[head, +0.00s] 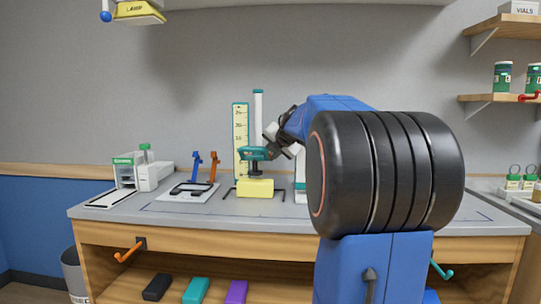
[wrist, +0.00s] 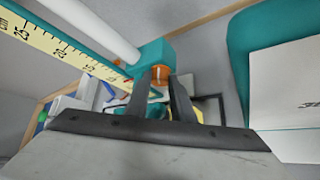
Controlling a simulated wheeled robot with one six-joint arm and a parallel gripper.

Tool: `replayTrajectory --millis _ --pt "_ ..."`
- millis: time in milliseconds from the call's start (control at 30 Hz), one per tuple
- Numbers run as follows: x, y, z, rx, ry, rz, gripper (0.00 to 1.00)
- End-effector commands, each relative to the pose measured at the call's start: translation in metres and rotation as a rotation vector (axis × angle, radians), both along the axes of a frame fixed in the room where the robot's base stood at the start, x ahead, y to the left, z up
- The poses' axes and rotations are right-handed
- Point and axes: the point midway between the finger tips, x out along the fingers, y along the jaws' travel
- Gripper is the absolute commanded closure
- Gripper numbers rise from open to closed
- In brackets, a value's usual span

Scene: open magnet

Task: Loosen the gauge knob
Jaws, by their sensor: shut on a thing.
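The height gauge stands upright on the bench, with a yellow scale (head: 240,135), a white post (head: 258,115) and a yellow base (head: 256,190). Its teal slider (head: 251,153) sits partway up the post and also shows in the wrist view (wrist: 155,54). The orange gauge knob (wrist: 159,80) is on the slider. My gripper (wrist: 162,88) is shut on the knob, with one dark finger on each side of it. In the head view my gripper is beside the slider, and the knob cannot be made out there.
A grey tray (head: 203,194) with blue and orange upright pieces lies left of the gauge. A white and green device (head: 128,172) stands further left. A white and teal thing (head: 300,180) is close right of the gauge, partly behind my arm. The bench front (head: 200,217) is clear.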

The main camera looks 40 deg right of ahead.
Motion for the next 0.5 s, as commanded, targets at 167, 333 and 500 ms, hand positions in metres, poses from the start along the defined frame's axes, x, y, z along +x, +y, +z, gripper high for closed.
replayTrajectory --millis 167,333,500 --pt "0.0002 0.0002 0.0002 -0.008 0.008 0.000 1.00" --pt "0.0001 0.0001 0.0001 -0.008 0.008 0.000 1.00" --pt "0.0001 0.0003 0.0000 -0.008 0.008 0.000 0.71"
